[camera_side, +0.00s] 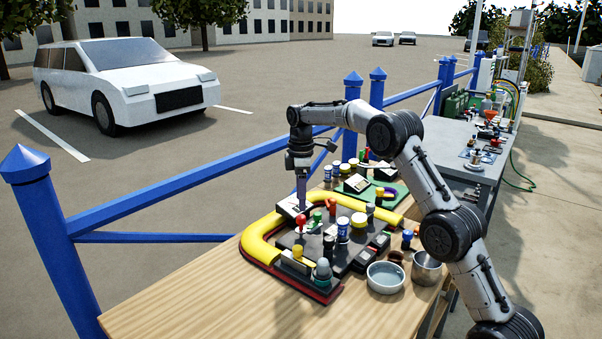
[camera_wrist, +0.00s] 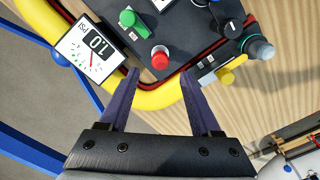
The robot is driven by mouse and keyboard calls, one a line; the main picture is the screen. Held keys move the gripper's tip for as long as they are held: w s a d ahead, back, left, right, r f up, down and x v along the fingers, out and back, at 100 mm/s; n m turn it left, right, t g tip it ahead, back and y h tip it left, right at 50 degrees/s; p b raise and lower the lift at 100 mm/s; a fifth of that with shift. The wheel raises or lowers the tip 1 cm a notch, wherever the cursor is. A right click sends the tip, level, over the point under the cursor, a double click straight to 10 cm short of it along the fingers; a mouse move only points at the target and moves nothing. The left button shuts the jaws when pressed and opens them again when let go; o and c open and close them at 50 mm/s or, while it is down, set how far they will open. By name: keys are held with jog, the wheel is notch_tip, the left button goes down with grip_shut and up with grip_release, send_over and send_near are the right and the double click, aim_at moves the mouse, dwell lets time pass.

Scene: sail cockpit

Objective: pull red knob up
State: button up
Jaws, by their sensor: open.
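The red knob (camera_wrist: 159,58) stands on the dark panel (camera_wrist: 185,30) in the wrist view, just beyond and between my fingertips. It also shows as a small red ball (camera_side: 301,220) on the panel in the side view. My gripper (camera_wrist: 160,78) is open, with two purple fingers apart and nothing between them. In the side view my gripper (camera_side: 301,200) points down over the back left part of the panel, close to the red knob. Whether the fingers are level with the knob or above it, I cannot tell.
A green knob (camera_wrist: 129,19) and a white gauge (camera_wrist: 90,45) lie left of the red knob. A yellow knob (camera_wrist: 226,78) and a grey knob (camera_wrist: 258,47) are to the right. A yellow tube (camera_side: 258,240) edges the panel. A bowl (camera_side: 385,278) stands at the table's front.

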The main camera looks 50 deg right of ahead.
aim_at(301, 216)
notch_tip(301, 216, up, 8)
jog(key=shift+r, duration=0.25)
dwell(0.4)
